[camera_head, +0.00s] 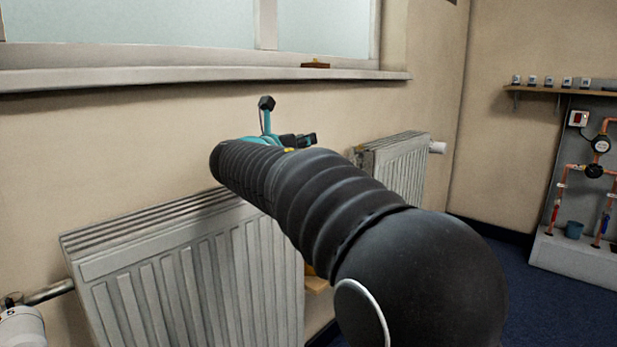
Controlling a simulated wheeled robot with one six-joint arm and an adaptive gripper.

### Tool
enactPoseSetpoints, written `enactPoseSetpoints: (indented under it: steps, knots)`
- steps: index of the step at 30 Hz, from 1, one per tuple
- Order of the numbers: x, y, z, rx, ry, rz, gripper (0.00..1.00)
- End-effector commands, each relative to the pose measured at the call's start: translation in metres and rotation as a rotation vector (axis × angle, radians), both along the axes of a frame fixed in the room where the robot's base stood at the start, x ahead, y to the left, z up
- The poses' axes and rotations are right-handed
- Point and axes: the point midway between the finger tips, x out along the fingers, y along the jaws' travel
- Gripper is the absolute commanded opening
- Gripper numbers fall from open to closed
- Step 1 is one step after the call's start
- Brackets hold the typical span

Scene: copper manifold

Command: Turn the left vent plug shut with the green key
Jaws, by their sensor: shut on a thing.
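My black arm reaches from the lower right toward the wall and covers the middle of the view. At its far end, my gripper (298,140) shows only as small black parts beside teal ones. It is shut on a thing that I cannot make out. I cannot pick out the green key. The left radiator (190,275) is white and ribbed, below the window. Its upper right end is behind my arm, and I see no vent plug on it. The right radiator (402,170) stands farther along the wall, partly covered by my arm.
A window sill (190,76) runs above the left radiator, with a small brown object (315,65) on it. A pipe and white valve (22,325) are at lower left. A panel of copper pipes (590,180) stands at right under a shelf (560,90). Blue floor is clear between.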

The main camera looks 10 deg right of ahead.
Motion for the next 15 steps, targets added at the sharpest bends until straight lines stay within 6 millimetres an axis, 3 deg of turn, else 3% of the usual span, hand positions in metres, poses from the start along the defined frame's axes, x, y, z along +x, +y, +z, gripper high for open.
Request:
enactPoseSetpoints:
  steps: [15]
  knots:
    - [0.000,0.000,0.021,0.000,-0.003,0.002,0.00]
